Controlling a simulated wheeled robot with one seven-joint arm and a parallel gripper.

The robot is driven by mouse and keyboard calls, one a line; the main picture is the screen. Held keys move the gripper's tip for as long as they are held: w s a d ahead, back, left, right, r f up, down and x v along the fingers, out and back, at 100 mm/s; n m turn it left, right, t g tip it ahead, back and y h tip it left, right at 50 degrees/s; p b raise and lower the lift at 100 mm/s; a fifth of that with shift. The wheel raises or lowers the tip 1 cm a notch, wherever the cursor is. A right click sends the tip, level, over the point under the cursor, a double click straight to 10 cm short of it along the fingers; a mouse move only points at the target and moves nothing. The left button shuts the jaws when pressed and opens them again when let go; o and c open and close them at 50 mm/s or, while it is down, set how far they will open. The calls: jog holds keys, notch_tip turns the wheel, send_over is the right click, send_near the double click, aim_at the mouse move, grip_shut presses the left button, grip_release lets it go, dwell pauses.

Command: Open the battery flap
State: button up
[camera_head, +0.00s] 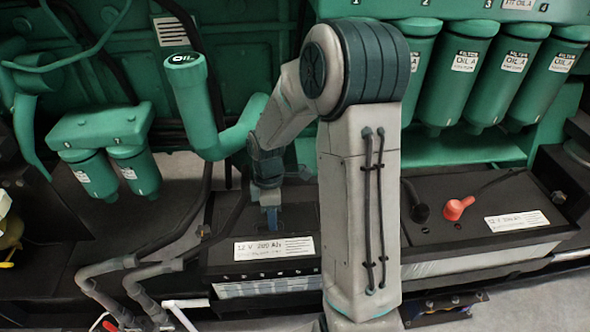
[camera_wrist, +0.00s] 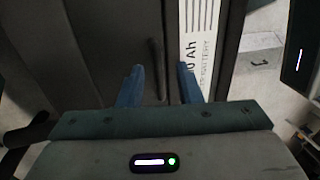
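Two black batteries sit low in front of the green engine in the head view. The left battery (camera_head: 225,222) has a white "12 V 200 Ah" label and is partly behind my arm. My gripper (camera_head: 271,218) points down over its top. In the wrist view my gripper (camera_wrist: 159,84) has its two blue fingers apart, with nothing between the tips that I can see held. A thin dark raised bar (camera_wrist: 156,66) on the black battery top lies just beyond the gap between the fingers. Whether this bar belongs to the flap, and whether the fingers touch the top, I cannot tell.
The right battery (camera_head: 430,235) shows a black and a red terminal cap (camera_head: 457,208). Green oil filters (camera_head: 463,75) hang above it. A green oil filler pipe (camera_head: 197,110) stands close to my wrist on the left. Grey hoses (camera_head: 150,268) run at lower left.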

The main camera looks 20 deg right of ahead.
notch_tip(320, 180, up, 14)
jog(key=w+p, duration=0.2)
jog(key=w, duration=0.1)
jog(key=s+r+m+t+p, duration=0.4)
jog(key=s+r+m+p, duration=0.5)
jog(key=s+r+m, duration=0.3)
jog(key=s+r, duration=0.3)
jog(key=shift+s+a+r+m+t+h, duration=0.25)
jog(key=shift+s+a+m+t+h, duration=0.05)
jog(key=shift+a+h, duration=0.1)
jog(key=w+d+f+n+g+b, duration=0.2)
jog(key=w+f+n+g+b, duration=0.25)
jog(key=w+f+n, duration=1)
jog(key=shift+m+y, duration=0.4)
jog(key=shift+m, duration=0.55)
jog(key=f, duration=0.5)
jog(key=s+f+p, duration=0.1)
jog(key=f, duration=0.4)
jog(key=a+f, duration=0.1)
jog(key=f, duration=0.4)
jog(key=shift+s+a+f, duration=0.1)
jog(key=shift+s+f, duration=0.05)
jog(key=shift+s, duration=0.2)
